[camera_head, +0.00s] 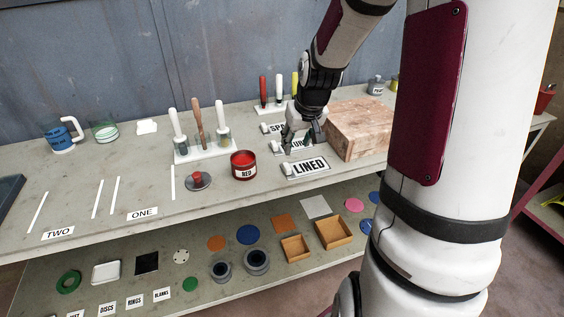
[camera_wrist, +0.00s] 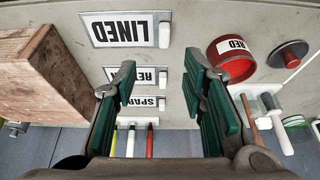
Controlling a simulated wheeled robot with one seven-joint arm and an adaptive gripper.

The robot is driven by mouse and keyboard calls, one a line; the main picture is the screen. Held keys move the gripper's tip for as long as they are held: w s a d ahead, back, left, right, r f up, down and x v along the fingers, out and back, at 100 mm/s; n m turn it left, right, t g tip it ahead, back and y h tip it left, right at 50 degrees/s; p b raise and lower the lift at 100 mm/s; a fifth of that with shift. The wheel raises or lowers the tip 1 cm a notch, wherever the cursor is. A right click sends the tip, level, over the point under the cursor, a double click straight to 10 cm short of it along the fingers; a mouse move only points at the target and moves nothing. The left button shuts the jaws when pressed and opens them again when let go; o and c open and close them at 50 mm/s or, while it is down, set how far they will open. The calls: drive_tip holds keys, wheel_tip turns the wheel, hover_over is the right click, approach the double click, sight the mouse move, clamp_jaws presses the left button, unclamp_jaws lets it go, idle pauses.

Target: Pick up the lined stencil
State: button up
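The lined stencil (camera_head: 306,168) is a flat grey plate with the word LINED on a white field and a white knob at its left end. It lies on the table top near the front edge, and shows upside down at the top of the wrist view (camera_wrist: 121,29). My gripper (camera_head: 302,140) is behind it in the head view, above the middle stencil (camera_head: 287,148), which it partly hides. In the wrist view my gripper (camera_wrist: 165,95) has its green-padded fingers spread wide with nothing between them. The lined stencil is beyond the fingertips, untouched.
A wooden block (camera_head: 358,130) stands right of the stencils. An open red paint tin (camera_head: 243,165) stands to the left, with its lid (camera_head: 198,180) beside it. A third stencil (camera_wrist: 149,103) lies farther back. Brushes in a white holder (camera_head: 202,148) stand behind the tin. A lower shelf holds small parts.

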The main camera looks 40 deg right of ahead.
drive_tip(key=b, duration=0.1)
hover_over(287, 166)
drive_tip(key=s, duration=0.3)
drive_tip(key=f, duration=0.6)
drive_tip(key=shift+w+a+f, duration=0.1)
drive_tip(key=shift+w+f, duration=0.15)
drive_tip(key=shift+f, duration=0.15)
drive_tip(key=x, duration=0.2)
drive_tip(key=b+x, duration=0.1)
drive_tip(key=x, duration=0.1)
drive_tip(key=shift+w+a, duration=0.1)
drive_tip(key=shift+a, duration=0.2)
drive_tip(key=shift+w+d+f, duration=0.15)
drive_tip(key=shift+w+f, duration=0.1)
drive_tip(key=shift+f, duration=0.3)
clamp_jaws()
